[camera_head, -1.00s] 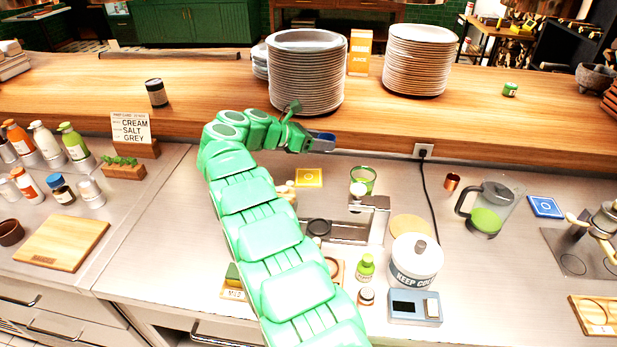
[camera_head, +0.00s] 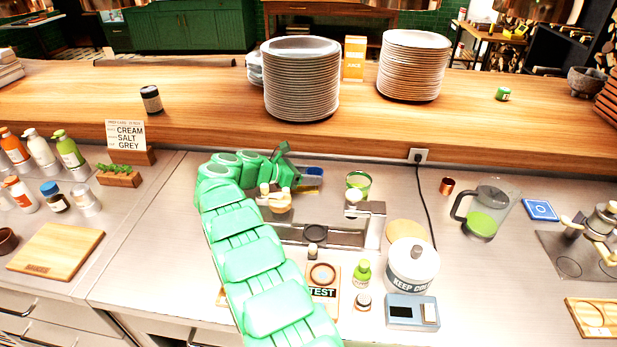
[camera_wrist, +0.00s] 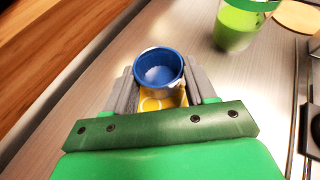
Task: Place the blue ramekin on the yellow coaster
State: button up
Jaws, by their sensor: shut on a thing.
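The blue ramekin (camera_wrist: 158,72) is upright between the fingers of my gripper (camera_wrist: 160,84), which is shut on it. In the head view the ramekin (camera_head: 315,171) shows as a small blue patch at the end of my green gripper (camera_head: 302,174), below the wooden ledge. The yellow coaster (camera_wrist: 152,103) shows beneath and on the near side of the ramekin in the wrist view. In the head view only a bit of the coaster (camera_head: 309,186) shows, partly hidden by my gripper. I cannot tell whether the ramekin touches it.
A green glass (camera_head: 359,184) stands right of my gripper. The wooden ledge (camera_head: 210,110) with stacked plates (camera_head: 301,85) rises behind.

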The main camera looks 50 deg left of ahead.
jog(key=shift+f, duration=0.35)
jog(key=shift+f, duration=0.15)
jog(key=o, duration=1.1)
jog(key=shift+c, duration=0.2)
jog(key=shift+s+r, duration=0.25)
jog(key=v, duration=0.2)
jog(key=shift+s+a+r, duration=0.1)
jog(key=shift+s+a, duration=0.05)
jog(key=shift+s, duration=0.15)
notch_tip(320, 180, up, 7)
